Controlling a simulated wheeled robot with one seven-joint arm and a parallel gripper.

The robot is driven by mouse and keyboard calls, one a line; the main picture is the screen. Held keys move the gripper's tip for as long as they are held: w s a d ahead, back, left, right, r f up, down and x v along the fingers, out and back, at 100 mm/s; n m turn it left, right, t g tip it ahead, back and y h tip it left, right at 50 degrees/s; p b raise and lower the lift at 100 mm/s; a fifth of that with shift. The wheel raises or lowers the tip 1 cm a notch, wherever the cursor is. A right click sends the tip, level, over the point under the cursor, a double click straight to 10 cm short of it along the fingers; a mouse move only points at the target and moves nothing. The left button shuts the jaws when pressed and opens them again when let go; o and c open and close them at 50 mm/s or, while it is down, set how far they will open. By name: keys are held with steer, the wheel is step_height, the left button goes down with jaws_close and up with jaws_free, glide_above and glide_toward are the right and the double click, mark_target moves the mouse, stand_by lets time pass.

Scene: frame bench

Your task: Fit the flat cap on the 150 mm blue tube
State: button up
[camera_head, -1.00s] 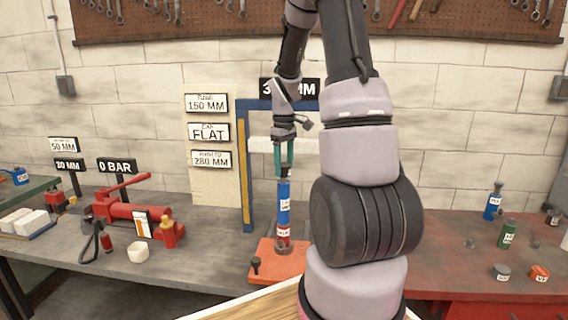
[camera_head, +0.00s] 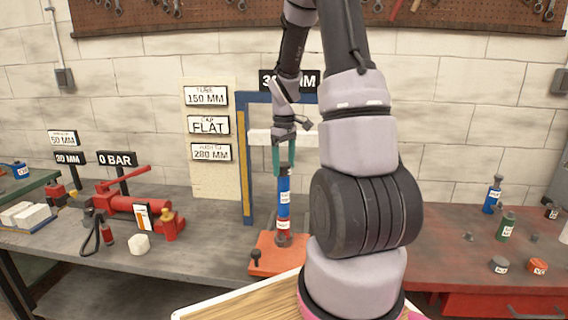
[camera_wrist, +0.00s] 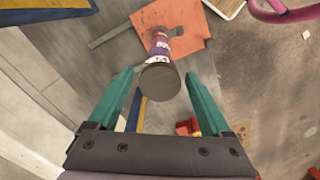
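The blue tube (camera_head: 284,185) stands upright on an orange base plate (camera_head: 264,262), with a red section below the blue. In the wrist view the tube (camera_wrist: 160,48) is seen from above, and a flat dark grey disc (camera_wrist: 159,80), looking like the flat cap, covers its upper end. Whether the disc is fully seated cannot be told. My gripper (camera_head: 284,172) points down over the tube's top. In the wrist view my gripper (camera_wrist: 162,80) has its two teal fingers apart on either side of the disc, with gaps between.
A blue press frame (camera_head: 246,170) stands behind the tube. A red hand pump (camera_head: 130,205) is on the left. Signs read tube 150 MM (camera_head: 206,96) and cap FLAT (camera_head: 208,125). On the red bench at right are a grey cap (camera_head: 499,265), an orange cap (camera_head: 537,266) and a green tube (camera_head: 506,227).

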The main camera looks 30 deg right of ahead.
mark_target(284, 164)
steer(key=shift+r, duration=0.1)
step_height(284, 164, up, 9)
steer(key=shift+r, duration=0.85)
steer(key=s+a+r+m+t, duration=0.2)
steer(key=s+a+r+m, duration=0.1)
steer(key=s, duration=0.3)
steer(key=s+a+r+m+t+y, duration=0.1)
steer(key=s+a+r+m+t, duration=0.1)
steer(key=s+a+r, duration=0.4)
steer(key=s+a+r+m+t+y, duration=0.1)
steer(key=s+a+r+m+t, duration=0.2)
steer(key=s, duration=0.4)
steer(key=shift+s+a+r+m, duration=0.25)
steer(key=shift+a+r+m, duration=0.5)
steer(key=shift+r, duration=0.2)
steer(key=shift+c, duration=0.2)
